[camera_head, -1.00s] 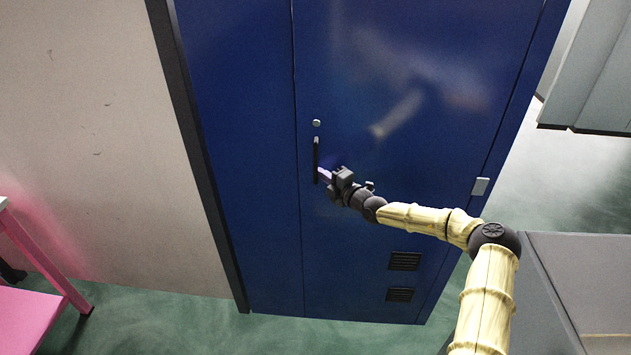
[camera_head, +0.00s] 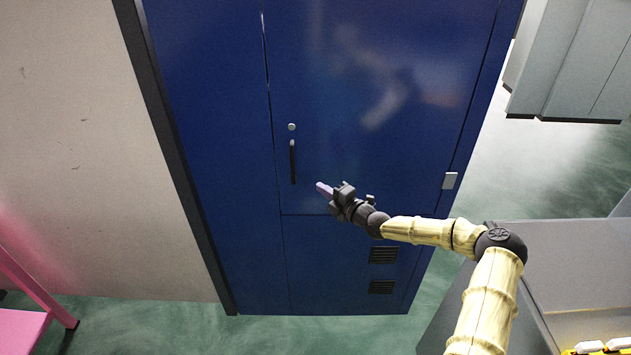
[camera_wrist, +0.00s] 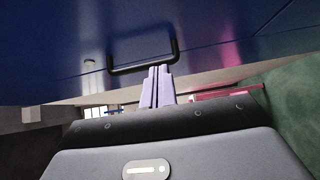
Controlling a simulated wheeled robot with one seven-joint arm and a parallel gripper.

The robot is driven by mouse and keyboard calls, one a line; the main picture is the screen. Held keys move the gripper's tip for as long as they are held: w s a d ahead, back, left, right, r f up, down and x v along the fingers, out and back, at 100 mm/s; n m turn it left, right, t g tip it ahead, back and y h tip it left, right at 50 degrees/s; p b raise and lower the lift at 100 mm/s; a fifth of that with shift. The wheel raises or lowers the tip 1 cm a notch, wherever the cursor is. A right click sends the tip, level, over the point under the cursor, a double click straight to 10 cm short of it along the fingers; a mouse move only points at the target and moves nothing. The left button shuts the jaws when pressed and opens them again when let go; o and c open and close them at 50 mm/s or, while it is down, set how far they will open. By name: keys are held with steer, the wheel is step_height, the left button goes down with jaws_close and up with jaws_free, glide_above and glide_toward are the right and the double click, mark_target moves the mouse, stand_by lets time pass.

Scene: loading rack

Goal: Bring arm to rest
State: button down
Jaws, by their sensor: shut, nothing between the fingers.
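My gripper (camera_head: 321,188) is in front of the blue cabinet (camera_head: 370,90), just right of and a little below its black bar handle (camera_head: 293,162). A gap shows between the fingers and the handle in the head view. The light purple fingers also show in the wrist view (camera_wrist: 158,84), closed together with nothing between them. The black handle (camera_wrist: 143,66) shows beyond the fingertips there. My arm reaches in from the lower right, bent at the elbow. The cabinet doors look closed.
A grey unit (camera_head: 580,265) stands close at the right, with yellow and white items (camera_head: 600,345) at the lower edge. A grey cabinet (camera_head: 575,60) hangs at upper right. Pink furniture (camera_head: 25,300) is at lower left. Green floor (camera_head: 330,330) is open below the cabinet.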

steer(key=shift+s, duration=0.3)
steer(key=shift+a, duration=0.2)
steer(key=s+a+n+g, duration=1)
steer(key=s+n, duration=0.4)
steer(key=n, duration=0.4)
steer(key=s+d+n+g+h, duration=0.3)
steer(key=s+n, duration=0.6)
steer(key=n, duration=0.1)
steer(key=s+d+r+n+t+h, duration=0.2)
steer(key=s+d+r+n+h, duration=0.6)
steer(key=s+d+n, duration=0.6)
step_height(320, 180, up, 2)
steer(key=d+n, duration=0.1)
steer(key=n, duration=0.2)
steer(key=shift+s+n+h, duration=0.25)
steer(key=shift+n+h, duration=0.15)
